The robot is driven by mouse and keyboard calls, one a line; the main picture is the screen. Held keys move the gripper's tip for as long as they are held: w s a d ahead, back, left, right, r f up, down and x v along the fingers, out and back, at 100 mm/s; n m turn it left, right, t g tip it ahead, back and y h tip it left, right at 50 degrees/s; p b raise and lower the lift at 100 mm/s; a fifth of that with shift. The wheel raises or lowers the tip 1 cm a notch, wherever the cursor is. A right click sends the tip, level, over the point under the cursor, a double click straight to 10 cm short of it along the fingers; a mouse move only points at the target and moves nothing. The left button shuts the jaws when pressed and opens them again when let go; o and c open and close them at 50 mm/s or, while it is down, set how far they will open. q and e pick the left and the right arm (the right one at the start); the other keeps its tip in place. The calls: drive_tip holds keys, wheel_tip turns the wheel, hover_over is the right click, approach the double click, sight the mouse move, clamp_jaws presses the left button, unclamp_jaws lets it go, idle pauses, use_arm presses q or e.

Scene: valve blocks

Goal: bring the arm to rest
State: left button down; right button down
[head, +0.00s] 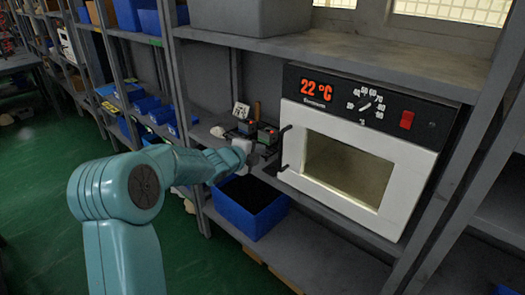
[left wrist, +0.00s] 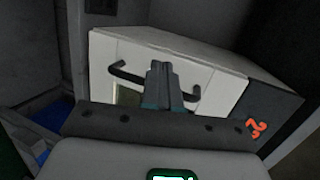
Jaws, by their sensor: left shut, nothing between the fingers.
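My left gripper (head: 268,154) is at the end of my teal arm, just left of the white oven (head: 408,160) in the head view. In the left wrist view its two fingers (left wrist: 163,82) are together, with nothing between them. Behind them is the oven front with its black door handle (left wrist: 128,74). The handle also shows in the head view (head: 283,148), close to the gripper; I cannot tell whether they touch. The oven door looks shut. My right gripper is in neither view.
The oven stands on a grey shelf (head: 330,222); its display reads 22 °C. A blue bin (head: 240,222) sits below the gripper. Small items (head: 262,134) lie on the shelf behind the gripper. Shelf posts rise at left and right. Green floor (head: 35,190) is open at left.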

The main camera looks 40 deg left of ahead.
use_arm(q)
drive_tip(key=a+v, duration=0.1)
drive_tip(key=v, duration=0.5)
drive_tip(key=shift+d, duration=0.2)
drive_tip(key=shift+s, duration=0.1)
